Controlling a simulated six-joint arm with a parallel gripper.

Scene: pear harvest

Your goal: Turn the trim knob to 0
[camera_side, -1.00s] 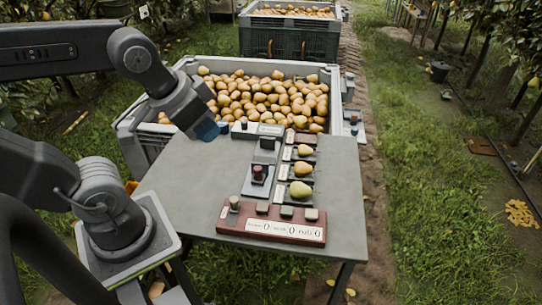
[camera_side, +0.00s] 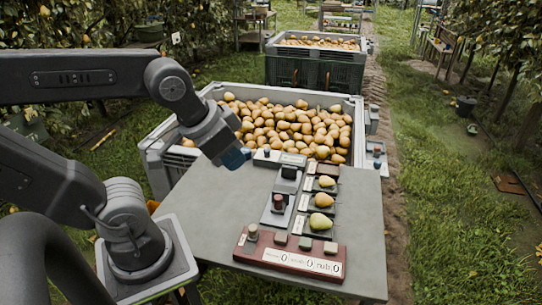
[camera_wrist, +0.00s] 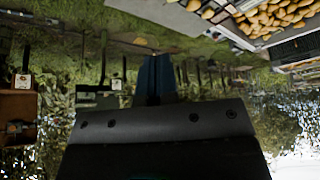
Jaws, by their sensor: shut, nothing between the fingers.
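My gripper (camera_side: 233,160) hangs over the left back part of the grey table, its blue fingers together and empty. The blue fingers also show pressed together in the wrist view (camera_wrist: 155,78). Several controls stand to its right and front, apart from it. A red-brown knob (camera_side: 278,201) stands upright on a grey plate. A dark block-shaped control (camera_side: 289,172) is behind it. A pale-topped knob (camera_side: 252,233) sits at the left end of a red counter box (camera_side: 290,257). Labels are too small to tell which is the trim knob, and no pointer setting is readable. The wrist view shows no knob.
Pears lie in dark trays (camera_side: 310,222) right of the controls. A low box with a pale label (camera_side: 279,158) stands at the table's back edge. A large grey crate (camera_side: 356,125) full of pears is behind. The table's right side (camera_side: 362,215) is clear.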

